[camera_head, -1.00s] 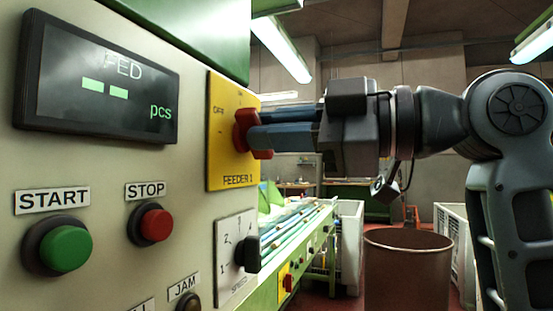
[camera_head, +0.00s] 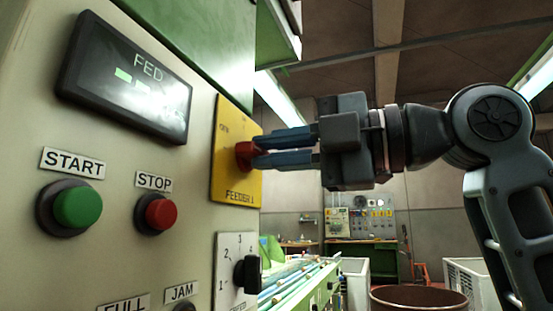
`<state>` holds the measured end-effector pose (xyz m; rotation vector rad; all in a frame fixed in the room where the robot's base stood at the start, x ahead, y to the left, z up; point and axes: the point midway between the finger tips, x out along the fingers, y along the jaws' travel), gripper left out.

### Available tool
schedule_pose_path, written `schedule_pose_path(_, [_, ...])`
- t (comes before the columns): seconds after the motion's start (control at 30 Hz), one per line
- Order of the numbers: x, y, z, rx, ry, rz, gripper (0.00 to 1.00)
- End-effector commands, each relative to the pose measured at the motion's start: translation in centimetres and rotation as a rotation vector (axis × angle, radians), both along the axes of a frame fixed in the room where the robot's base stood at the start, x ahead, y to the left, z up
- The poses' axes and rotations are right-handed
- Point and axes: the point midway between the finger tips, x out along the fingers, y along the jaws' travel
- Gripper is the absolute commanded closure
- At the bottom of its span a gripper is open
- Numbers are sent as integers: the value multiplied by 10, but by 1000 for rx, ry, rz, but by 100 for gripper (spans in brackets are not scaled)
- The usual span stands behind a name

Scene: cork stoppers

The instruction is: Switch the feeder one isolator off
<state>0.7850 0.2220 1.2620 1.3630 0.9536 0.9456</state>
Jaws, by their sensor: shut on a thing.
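The word "OFF" is near the plate's upper left. My gripper (camera_head: 262,151) reaches in from the right, with its two blue-grey fingers closed on the red knob. The fingers hide part of the knob, and I cannot read its exact angle.
The panel has a FED display (camera_head: 128,85), a green START button (camera_head: 78,207), a red STOP button (camera_head: 160,213) and a black speed knob (camera_head: 248,273) just below the isolator. A brown bin (camera_head: 418,298) and a white crate (camera_head: 468,279) stand lower right.

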Motion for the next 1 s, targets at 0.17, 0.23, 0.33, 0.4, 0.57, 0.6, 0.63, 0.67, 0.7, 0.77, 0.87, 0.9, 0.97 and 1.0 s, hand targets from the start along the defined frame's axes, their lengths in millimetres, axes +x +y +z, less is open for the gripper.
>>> schedule_pose_path(0.17, [-1,0,-2,-12,-20,2,100])
schedule_pose_path(0.23, [-1,0,-2,-13,-23,2,100])
schedule_pose_path(0.33, [-1,0,-2,-13,-24,2,100])
schedule_pose_path(0.4, [-1,0,-2,-13,-24,2,100])
schedule_pose_path(0.57, [-1,0,-2,-13,-24,2,84])
schedule_pose_path(0.6, [-1,0,-2,-13,-24,2,80])
schedule_pose_path(0.63, [-1,0,-2,-13,-24,2,78])
schedule_pose_path(0.67, [-1,0,-2,-13,-23,2,75])
schedule_pose_path(0.7, [-1,0,-1,-12,-23,2,71])
schedule_pose_path(0.77, [0,0,-1,-12,-23,2,65])
schedule_pose_path(0.87, [0,0,-1,-10,-23,1,60])
schedule_pose_path(0.9, [0,0,-1,-10,-23,1,60])
schedule_pose_path(0.97, [0,0,-1,-10,-23,1,60])
schedule_pose_path(1.0, [0,0,-1,-10,-23,1,60])
